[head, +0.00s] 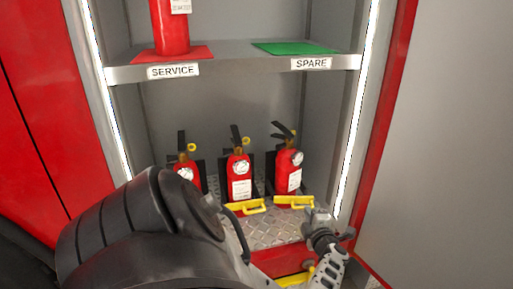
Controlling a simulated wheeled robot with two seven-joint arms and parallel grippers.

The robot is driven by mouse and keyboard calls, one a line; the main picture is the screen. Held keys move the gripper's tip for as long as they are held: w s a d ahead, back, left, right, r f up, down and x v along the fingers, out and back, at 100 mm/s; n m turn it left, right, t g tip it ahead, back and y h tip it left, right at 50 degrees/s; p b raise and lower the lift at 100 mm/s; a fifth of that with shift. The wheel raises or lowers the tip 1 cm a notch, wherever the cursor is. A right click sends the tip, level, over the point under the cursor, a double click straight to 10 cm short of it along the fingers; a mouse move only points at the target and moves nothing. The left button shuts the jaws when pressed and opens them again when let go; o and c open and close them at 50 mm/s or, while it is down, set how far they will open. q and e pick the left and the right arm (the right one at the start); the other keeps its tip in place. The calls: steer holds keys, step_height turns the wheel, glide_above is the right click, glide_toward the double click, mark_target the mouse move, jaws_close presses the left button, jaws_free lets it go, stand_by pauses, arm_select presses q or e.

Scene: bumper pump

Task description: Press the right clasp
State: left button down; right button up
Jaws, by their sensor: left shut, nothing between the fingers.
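Several yellow clasps are in view. The right clasp (295,202) is at the front of the lower shelf, below the right-hand red extinguisher (290,172). Another yellow clasp (246,207) is in front of the middle extinguisher (240,178). The left-hand extinguisher (185,172) is partly hidden by my left arm, and any clasp below it is hidden. My left gripper (319,216) is shut and empty, just right of and below the right clasp. I cannot tell whether it touches the clasp. My right gripper is not in view.
Above is a shelf (225,60) labelled SERVICE and SPARE. An extinguisher (169,28) stands on a red mat (195,53) there; the green mat (295,47) is empty. Lit side posts frame the compartment. My left arm covers the lower left front.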

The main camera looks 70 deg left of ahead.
arm_select(q)
steer(key=shift+w+a, duration=0.2)
steer(key=shift+w, duration=0.1)
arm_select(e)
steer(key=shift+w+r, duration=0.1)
arm_select(q)
steer(key=shift+d, duration=0.1)
steer(key=shift+s+d+r, duration=0.1)
steer(key=shift+d, duration=0.25)
steer(key=f+p+v, duration=0.1)
steer(key=p+v, duration=0.2)
steer(key=v, duration=0.3)
steer(key=shift+d+r, duration=0.3)
steer(key=shift+r, duration=0.15)
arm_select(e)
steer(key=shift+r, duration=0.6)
arm_select(q)
steer(key=shift+s, duration=0.1)
